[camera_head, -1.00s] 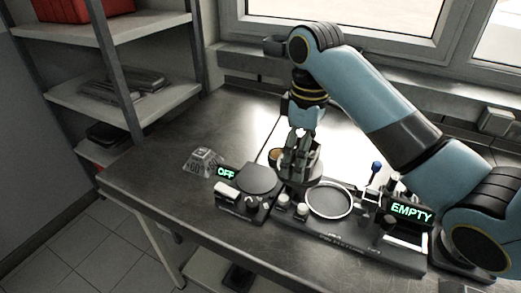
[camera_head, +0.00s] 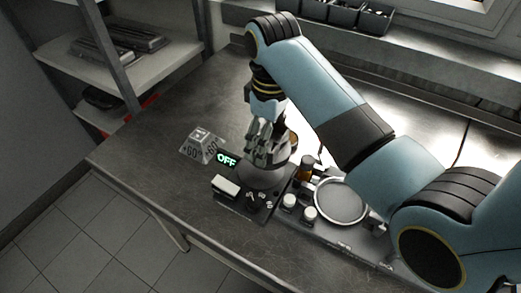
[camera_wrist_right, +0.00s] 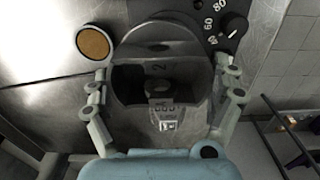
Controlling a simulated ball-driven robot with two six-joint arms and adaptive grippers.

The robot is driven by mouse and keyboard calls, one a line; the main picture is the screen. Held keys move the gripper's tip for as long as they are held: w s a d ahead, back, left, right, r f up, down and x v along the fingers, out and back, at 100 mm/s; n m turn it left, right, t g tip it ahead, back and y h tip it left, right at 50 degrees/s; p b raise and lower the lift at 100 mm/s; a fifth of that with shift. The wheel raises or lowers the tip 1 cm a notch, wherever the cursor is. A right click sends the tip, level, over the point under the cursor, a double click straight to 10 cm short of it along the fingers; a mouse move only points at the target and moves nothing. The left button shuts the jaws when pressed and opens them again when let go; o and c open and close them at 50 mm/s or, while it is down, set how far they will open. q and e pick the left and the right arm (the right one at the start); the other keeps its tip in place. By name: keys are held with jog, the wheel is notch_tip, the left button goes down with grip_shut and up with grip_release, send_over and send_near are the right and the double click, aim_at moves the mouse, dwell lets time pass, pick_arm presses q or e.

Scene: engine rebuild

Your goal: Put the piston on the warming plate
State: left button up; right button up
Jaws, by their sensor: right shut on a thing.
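My right gripper (camera_head: 266,150) is shut on the grey metal piston (camera_head: 281,153), with its fingers on both sides of it. In the right wrist view the piston (camera_wrist_right: 158,72) is a hollow cup between the fingers (camera_wrist_right: 163,80), with a "2" marked inside. The warming plate (camera_head: 262,178) is a dark round disc on a small unit with knobs and a lit "OFF" sign. The piston is over the plate's back part; I cannot tell whether they touch. In the wrist view the plate's edge (camera_wrist_right: 155,32) shows beyond the piston. My left gripper is not in view.
A tray with a pale ring (camera_head: 341,200), white-capped bottles (camera_head: 290,201) and an amber bottle (camera_head: 306,168) is close on the right. A round tan-topped item (camera_wrist_right: 93,42) stands near the piston. The bench's left is clear.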

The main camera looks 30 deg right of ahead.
jog(key=shift+w+a+f, duration=0.2)
jog(key=shift+a+f, duration=0.35)
jog(key=shift+a, duration=0.3)
jog(key=shift+f+p, duration=0.4)
jog(key=shift+f, duration=1.65)
jog(key=shift+f, duration=0.1)
jog(key=o, duration=1.2)
notch_tip(320, 180, up, 12)
jog(key=shift+r+b, duration=0.1)
jog(key=shift+b, duration=0.4)
